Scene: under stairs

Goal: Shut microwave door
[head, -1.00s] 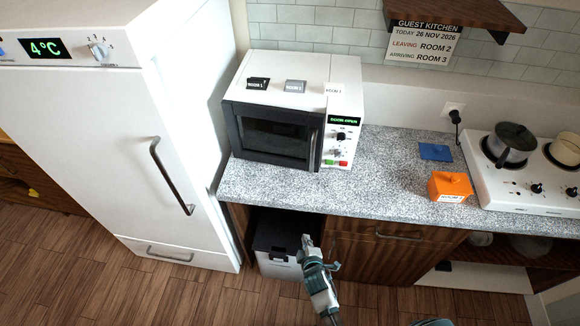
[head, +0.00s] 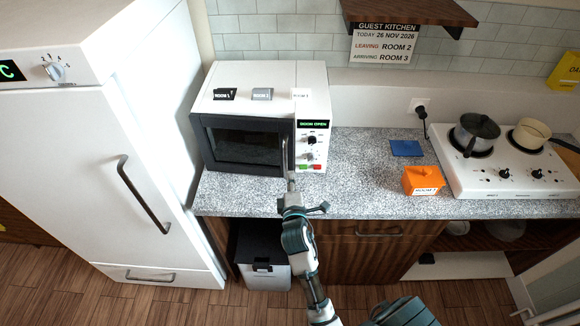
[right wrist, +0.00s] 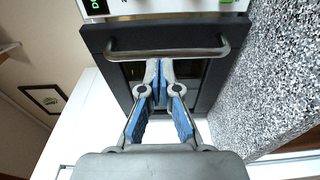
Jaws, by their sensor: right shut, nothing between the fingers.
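The white microwave (head: 315,100) stands on the speckled counter. Its dark door (head: 245,148) looks almost flush with the body; I cannot tell the exact gap. The small green display (head: 313,124) seems to read "OPEN". The door's bar handle (head: 285,155) is upright at the door's right side; it also shows in the right wrist view (right wrist: 165,52). My right gripper (head: 291,179) is shut and empty, close in front of the handle's lower part. In the right wrist view its blue-padded fingertips (right wrist: 160,68) lie together just by the handle; contact is unclear. My left gripper is not in view.
A tall white fridge (head: 90,150) stands close at the left. Small tags lie on the microwave. An orange box (head: 423,180), a blue square (head: 406,148) and a hob with pans (head: 500,176) are to the right. The counter (head: 350,190) just right of the microwave is clear.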

